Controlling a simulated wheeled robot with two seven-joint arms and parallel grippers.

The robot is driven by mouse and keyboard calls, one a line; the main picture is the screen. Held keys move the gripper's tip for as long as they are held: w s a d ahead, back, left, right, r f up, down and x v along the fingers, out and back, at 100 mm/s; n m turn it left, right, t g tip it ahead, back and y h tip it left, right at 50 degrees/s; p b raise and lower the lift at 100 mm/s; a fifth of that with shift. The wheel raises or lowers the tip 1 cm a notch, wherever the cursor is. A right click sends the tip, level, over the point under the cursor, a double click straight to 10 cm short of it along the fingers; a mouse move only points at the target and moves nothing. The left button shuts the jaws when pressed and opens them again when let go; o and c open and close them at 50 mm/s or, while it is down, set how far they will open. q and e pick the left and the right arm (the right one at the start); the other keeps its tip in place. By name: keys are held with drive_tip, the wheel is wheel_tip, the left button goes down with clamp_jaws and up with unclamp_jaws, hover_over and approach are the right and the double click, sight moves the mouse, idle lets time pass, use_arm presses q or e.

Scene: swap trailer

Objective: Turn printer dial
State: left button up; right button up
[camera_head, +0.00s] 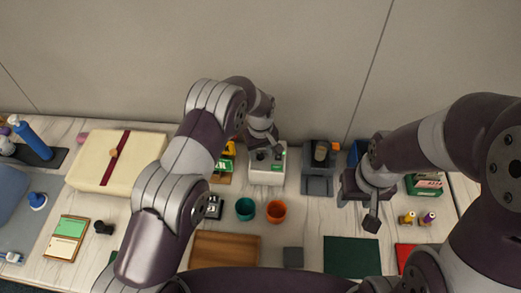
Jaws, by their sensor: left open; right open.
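A small white machine (267,177) stands at the back middle of the table, with dark round parts and a small green patch on its upper face. I take it to be the printer. My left gripper (266,148) is open, right over its top. The gripper hides part of that face, so I cannot tell which part is the dial or whether the fingers touch it. My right gripper (371,218) is open and empty, to the right, over the table in front of the grey machine's right side.
A grey machine (318,182) stands right of the white one. Green (245,209) and orange (276,211) cups stand in front. A cream box (118,163) lies left, a wooden board (225,250) at the front. Green boxes (424,185) and small spools (428,217) are at right.

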use_arm(q)
clamp_jaws()
drive_tip(key=shift+m, duration=0.3)
drive_tip(key=shift+m+b, duration=1.15)
drive_tip(key=shift+m, duration=0.65)
drive_tip(key=m+b, duration=0.1)
drive_tip(key=m, duration=0.4)
drive_tip(key=shift+r, duration=0.1)
drive_tip(key=shift+m, duration=0.4)
unclamp_jaws()
